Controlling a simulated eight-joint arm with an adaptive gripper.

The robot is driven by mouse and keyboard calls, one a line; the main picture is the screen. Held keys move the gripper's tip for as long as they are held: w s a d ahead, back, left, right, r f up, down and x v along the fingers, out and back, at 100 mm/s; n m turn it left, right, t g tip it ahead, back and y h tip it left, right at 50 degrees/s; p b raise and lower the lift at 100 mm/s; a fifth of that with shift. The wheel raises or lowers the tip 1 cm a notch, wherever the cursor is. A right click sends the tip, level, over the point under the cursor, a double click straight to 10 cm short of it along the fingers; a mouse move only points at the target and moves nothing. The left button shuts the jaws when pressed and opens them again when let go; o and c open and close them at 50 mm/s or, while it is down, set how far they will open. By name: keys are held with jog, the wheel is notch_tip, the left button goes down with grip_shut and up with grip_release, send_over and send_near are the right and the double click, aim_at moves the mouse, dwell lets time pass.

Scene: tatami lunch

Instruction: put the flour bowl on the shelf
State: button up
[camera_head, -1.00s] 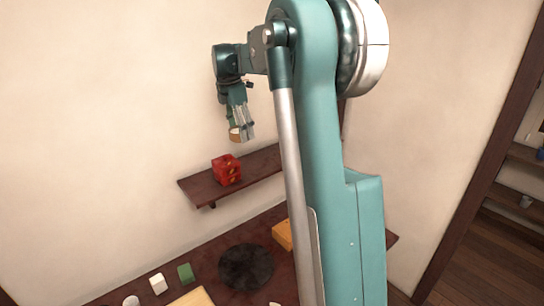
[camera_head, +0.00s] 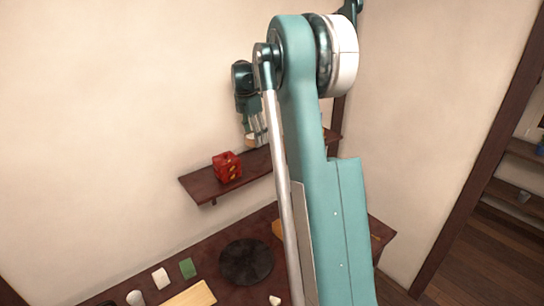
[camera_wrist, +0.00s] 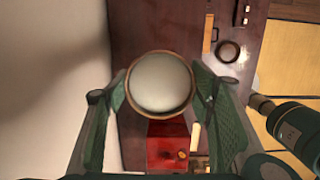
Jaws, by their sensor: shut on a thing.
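The flour bowl (camera_wrist: 160,83) is a small round bowl with a brown rim and white contents, seen from above in the wrist view. My gripper (camera_wrist: 159,88) is shut on it, with a green finger on each side. In the head view my gripper (camera_head: 255,132) holds the bowl (camera_head: 250,141) low over the right part of the dark wooden shelf (camera_head: 203,187), partly hidden by my arm. I cannot tell whether the bowl touches the shelf.
A red patterned box (camera_head: 227,167) stands on the shelf, left of the bowl; it also shows in the wrist view (camera_wrist: 167,150). Below is a dark table with a round black mat (camera_head: 246,262), a green block (camera_head: 187,268), a white block (camera_head: 160,278) and a pale board (camera_head: 192,296).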

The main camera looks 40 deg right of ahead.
send_over(256, 161)
jog(key=shift+s+a+f, duration=0.1)
jog(key=shift+a+f, duration=0.05)
jog(key=shift+f, duration=1.4)
jog(key=shift+s+a+f, duration=0.1)
jog(key=shift+a+f, duration=0.05)
jog(key=shift+f, duration=1.4)
jog(key=shift+f, duration=0.1)
jog(key=shift+f+p, duration=0.3)
jog(key=shift+f, duration=1.5)
jog(key=shift+f, duration=0.15)
jog(key=o, duration=1.1)
jog(key=shift+c, duration=0.2)
jog(key=shift+r, duration=0.2)
jog(key=r, duration=0.4)
jog(key=a+r, duration=0.1)
jog(key=r, duration=0.6)
jog(key=shift+a+r, duration=0.4)
